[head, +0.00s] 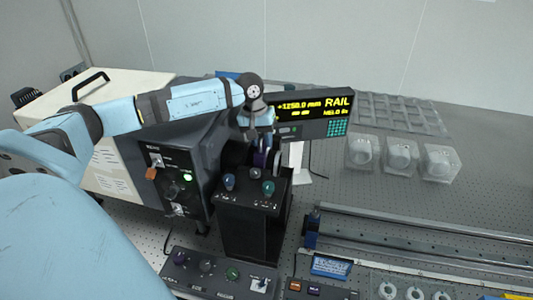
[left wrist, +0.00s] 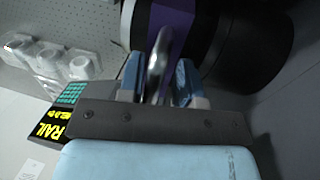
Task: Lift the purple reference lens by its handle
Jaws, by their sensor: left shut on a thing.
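The purple reference lens (head: 261,158) shows as a small purple patch under my left gripper (head: 258,142), at the black stand with coloured knobs. In the left wrist view its purple band (left wrist: 176,24) lies between dark round parts. Its curved metal handle (left wrist: 158,62) stands between the two blue fingers of my left gripper (left wrist: 158,84), which is shut on it. I cannot tell whether the lens is clear of its support. My right gripper is not in view.
The black stand (head: 250,225) is beside a grey control box with a lit green button (head: 187,177). A RAIL display (head: 315,106) is behind. Clear boxes (head: 401,154) sit on the right; a long rail (head: 420,235) runs at front right. Table between them is bare.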

